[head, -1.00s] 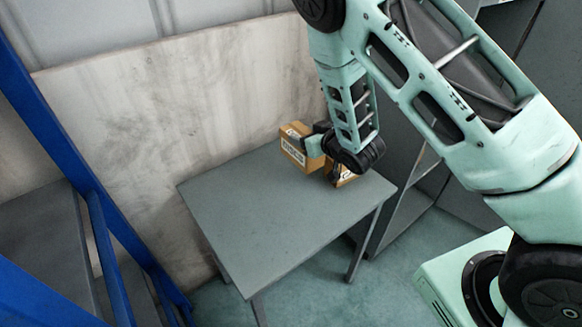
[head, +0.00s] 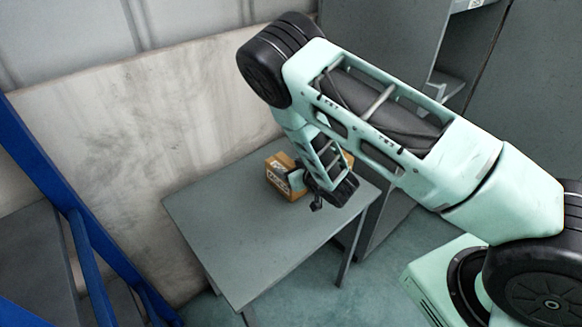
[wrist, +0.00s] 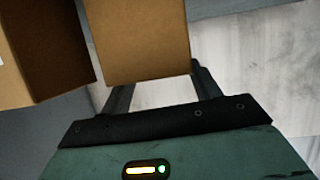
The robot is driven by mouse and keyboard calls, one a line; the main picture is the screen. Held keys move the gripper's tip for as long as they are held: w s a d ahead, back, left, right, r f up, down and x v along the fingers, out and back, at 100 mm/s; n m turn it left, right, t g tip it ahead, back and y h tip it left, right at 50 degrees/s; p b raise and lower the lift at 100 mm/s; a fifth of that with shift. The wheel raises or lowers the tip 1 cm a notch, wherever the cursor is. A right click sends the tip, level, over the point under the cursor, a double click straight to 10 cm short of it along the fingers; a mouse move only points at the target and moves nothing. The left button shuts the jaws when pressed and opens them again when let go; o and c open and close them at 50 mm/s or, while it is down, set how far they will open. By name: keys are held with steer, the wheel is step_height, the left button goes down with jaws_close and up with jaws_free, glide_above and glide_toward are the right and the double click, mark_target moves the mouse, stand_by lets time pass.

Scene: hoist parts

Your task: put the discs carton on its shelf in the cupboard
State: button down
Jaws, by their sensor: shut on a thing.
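A brown carton (head: 277,164) with a pale label is over the far part of the grey table, in front of the pale board. My gripper (head: 293,181) is at its right side in the head view, partly hidden by my arm. In the wrist view a carton (wrist: 140,42) sits between my finger tips, and my gripper (wrist: 163,88) is shut on it. A second carton (wrist: 38,55) is close to its left there. I cannot read the labels or tell which one is the discs carton. The grey cupboard (head: 395,45) stands behind my arm at the right, a shelf partly showing.
The grey table (head: 235,235) has a clear near half. A blue-framed rack (head: 50,160) stands at the left. The pale board (head: 130,120) leans against the wall behind the table. A bit of brown carton (head: 349,158) shows behind my arm.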

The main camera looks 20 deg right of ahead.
steer(key=shift+f, duration=0.1)
steer(key=shift+c, duration=1.8)
jaws_free()
